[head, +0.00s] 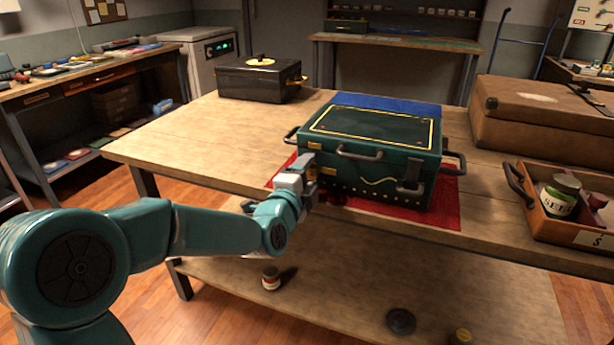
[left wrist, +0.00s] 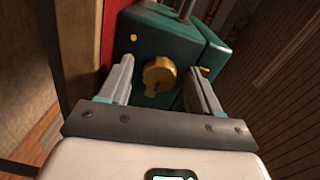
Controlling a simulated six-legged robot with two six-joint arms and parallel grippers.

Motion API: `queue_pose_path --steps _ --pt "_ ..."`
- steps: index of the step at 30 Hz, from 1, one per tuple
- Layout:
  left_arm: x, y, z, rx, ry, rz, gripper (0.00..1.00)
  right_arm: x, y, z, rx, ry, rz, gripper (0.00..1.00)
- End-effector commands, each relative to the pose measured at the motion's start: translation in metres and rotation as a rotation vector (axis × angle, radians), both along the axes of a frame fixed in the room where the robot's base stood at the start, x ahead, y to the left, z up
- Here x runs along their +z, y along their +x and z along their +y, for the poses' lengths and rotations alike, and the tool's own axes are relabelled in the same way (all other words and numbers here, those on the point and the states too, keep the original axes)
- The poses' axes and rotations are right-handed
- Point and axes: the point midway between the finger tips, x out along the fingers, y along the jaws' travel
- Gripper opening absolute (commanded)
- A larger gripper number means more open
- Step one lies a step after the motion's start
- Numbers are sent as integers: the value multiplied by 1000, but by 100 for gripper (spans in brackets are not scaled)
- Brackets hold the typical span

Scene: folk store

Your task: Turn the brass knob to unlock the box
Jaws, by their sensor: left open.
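The green box (head: 375,150) with yellow trim and dark handles sits on a red cloth on the wooden table. My left gripper (head: 312,172) is at the front left corner of the box. In the left wrist view the round brass knob (left wrist: 160,74) stands out from the green box (left wrist: 150,30), with a dark slot in its lower part. My left gripper (left wrist: 163,88) is open there, one finger on each side of the knob, with visible gaps. In the head view the gripper mostly hides the knob. My right gripper is not in view.
The red cloth (head: 447,212) lies under the box on the table (head: 180,148). A black box (head: 262,80) stands at the back left. A brown case (head: 540,115) and a wooden tray (head: 545,222) with jars are at the right. The table's left part is clear.

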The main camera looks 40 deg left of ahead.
Motion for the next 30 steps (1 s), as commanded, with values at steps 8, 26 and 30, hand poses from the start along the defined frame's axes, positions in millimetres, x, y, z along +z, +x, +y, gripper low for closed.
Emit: queue_pose_path --steps 8,26,30 --pt "3 -29 -7 0 0 -1 63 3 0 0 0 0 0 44" --pt "1 -151 -36 4 4 -4 63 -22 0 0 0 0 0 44" --pt "4 -158 -37 1 2 -3 63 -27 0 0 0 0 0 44"
